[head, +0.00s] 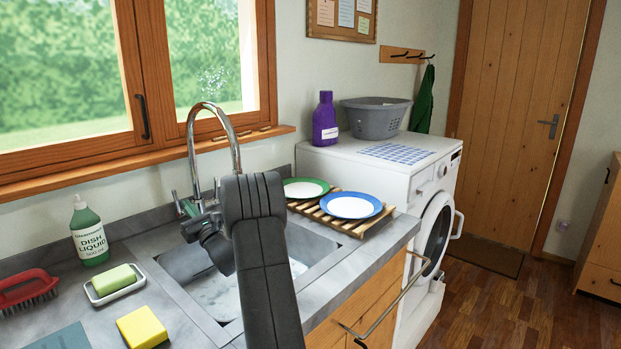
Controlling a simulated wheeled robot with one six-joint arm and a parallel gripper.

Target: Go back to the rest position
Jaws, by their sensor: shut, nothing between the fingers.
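My gripper (226,266) shows in the head view, small and dark, beside my dark arm. It hangs over the left part of the sink (165,287), below the chrome tap (214,112). It is shut, and nothing shows between its fingers. My own arm rises in front of it and hides part of the sink and tap. A white and blue plate (350,205) and a white and green plate (303,188) lie on a wooden slatted rack (333,222) right of the arm.
On the left of the counter stand a dish liquid bottle (89,232), a green soap bar (113,279) in a dish, a red brush (27,290) and a yellow sponge (142,327). A washing machine (431,211) with a basket (376,118) stands beyond.

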